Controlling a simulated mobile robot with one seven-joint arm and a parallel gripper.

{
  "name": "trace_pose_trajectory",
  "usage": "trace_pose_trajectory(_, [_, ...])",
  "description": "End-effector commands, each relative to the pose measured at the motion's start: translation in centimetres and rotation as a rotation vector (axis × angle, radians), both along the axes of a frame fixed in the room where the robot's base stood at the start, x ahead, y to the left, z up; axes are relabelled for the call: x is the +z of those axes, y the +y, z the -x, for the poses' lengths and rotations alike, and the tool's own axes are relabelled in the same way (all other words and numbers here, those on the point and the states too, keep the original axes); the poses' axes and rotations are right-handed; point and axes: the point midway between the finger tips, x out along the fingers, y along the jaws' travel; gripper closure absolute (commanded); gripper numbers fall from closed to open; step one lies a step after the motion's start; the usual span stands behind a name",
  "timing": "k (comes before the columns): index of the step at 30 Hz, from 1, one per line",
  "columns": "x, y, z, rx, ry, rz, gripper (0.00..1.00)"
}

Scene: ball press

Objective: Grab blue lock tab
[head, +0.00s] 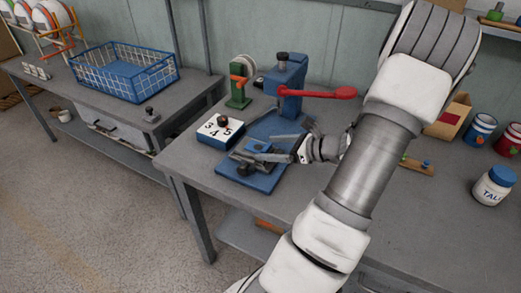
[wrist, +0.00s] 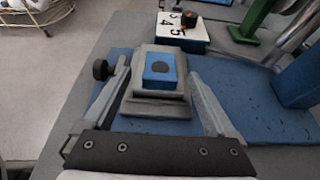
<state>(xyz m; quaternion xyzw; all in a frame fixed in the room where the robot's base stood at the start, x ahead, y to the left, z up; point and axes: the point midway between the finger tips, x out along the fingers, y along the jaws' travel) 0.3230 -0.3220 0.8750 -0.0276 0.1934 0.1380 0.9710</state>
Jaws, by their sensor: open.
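The blue lock tab (wrist: 160,72) is a small blue block with a dark round spot on its face. It sits on a grey stepped block (wrist: 156,105) on the press's blue base plate (wrist: 235,110). In the wrist view my gripper (wrist: 158,68) is open, with one finger left of the tab and one right of it. Gaps show between both fingers and the tab. In the head view my gripper (head: 270,151) reaches in from the right, low over the front of the press, and largely hides the tab there.
A blue press column (head: 288,85) with a red lever (head: 318,94) stands behind. A numbered block (head: 219,131) is just left of the base plate. A green stand (head: 238,92) is behind it. A dark knob (wrist: 100,69) lies close to my left finger.

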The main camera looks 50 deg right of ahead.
Motion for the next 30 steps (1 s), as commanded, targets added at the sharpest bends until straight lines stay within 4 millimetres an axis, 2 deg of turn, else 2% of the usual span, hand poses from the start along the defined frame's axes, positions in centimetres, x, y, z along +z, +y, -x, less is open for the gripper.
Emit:
trace_pose_trajectory(7, [-0.07,0.08,-0.24,0.0,0.0,-0.001,0.09])
trace_pose_trajectory(8, [-0.07,0.08,-0.24,0.0,0.0,-0.001,0.12])
trace_pose_trajectory(22, [-0.06,0.05,-0.22,0.0,0.0,0.0,0.97])
trace_pose_trajectory(30, [0.3,0.04,-0.22,-0.001,0.0,0.001,0.97])
